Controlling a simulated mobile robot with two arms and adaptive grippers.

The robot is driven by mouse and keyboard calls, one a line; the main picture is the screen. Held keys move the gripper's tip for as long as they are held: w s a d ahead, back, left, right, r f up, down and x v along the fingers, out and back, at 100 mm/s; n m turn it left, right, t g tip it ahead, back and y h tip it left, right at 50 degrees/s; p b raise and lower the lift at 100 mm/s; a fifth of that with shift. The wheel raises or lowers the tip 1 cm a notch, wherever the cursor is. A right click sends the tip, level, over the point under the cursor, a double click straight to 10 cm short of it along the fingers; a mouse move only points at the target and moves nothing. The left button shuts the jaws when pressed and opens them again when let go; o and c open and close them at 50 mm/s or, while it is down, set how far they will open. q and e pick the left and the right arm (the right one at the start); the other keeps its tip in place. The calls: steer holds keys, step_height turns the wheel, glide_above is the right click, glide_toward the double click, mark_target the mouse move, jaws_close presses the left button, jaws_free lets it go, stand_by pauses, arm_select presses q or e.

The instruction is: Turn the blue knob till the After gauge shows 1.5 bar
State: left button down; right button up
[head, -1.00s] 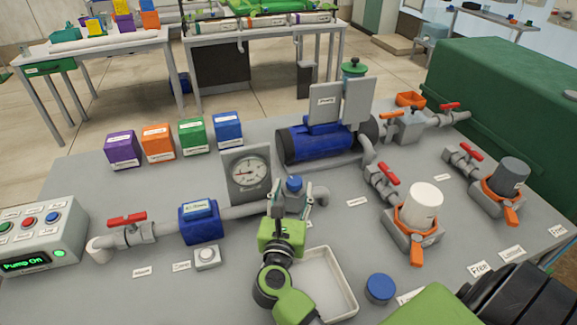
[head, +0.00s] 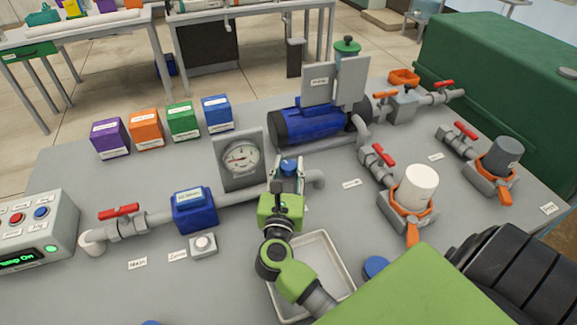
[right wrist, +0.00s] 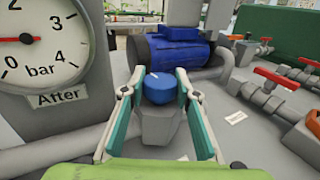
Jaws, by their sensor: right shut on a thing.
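The blue knob (head: 288,166) sits on top of a grey valve body in the pipe line. It also shows in the right wrist view (right wrist: 160,88), with a pale mark on its top. My right gripper (right wrist: 158,82) is shut on the knob, one finger on each side. The After gauge (head: 240,158) stands just left of the knob. In the right wrist view the gauge (right wrist: 40,42) is cut off at the left; its red needle points left, roughly toward 1 bar, with the tip out of frame. My left gripper is not in view.
A white tray (head: 346,282) lies below my right arm. A blue pump (head: 305,124) stands behind the knob. A white filter cup (head: 420,184) with an orange collar stands to the right. A blue flow meter (head: 194,212) is left on the pipe.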

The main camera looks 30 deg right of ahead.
steer(key=shift+d+n+t+y, duration=0.1)
steer(key=shift+n+t+y, duration=0.2)
steer(key=shift+y, duration=0.1)
steer(key=n+t+y+p, duration=0.1)
steer(key=n+t+y, duration=0.1)
steer(key=y, duration=0.1)
steer(key=shift+r+n+y, duration=0.1)
steer(key=shift+n+y, duration=0.2)
steer(key=shift+n, duration=0.1)
steer(key=shift+n+t+y+p, duration=0.35)
steer(key=shift+n+t+y, duration=0.25)
steer(key=shift+n+y, duration=0.7)
steer(key=shift+y, duration=0.7)
steer(key=y, duration=0.1)
steer(key=n+y+b, duration=0.1)
steer(key=n+y, duration=0.1)
steer(key=shift+f+t, duration=0.25)
steer(key=shift+t, duration=0.05)
steer(key=shift+r+n+y+b, duration=0.1)
steer(key=shift+n+y+b, duration=1)
steer(key=shift+y, duration=0.7)
steer(key=shift+r, duration=0.1)
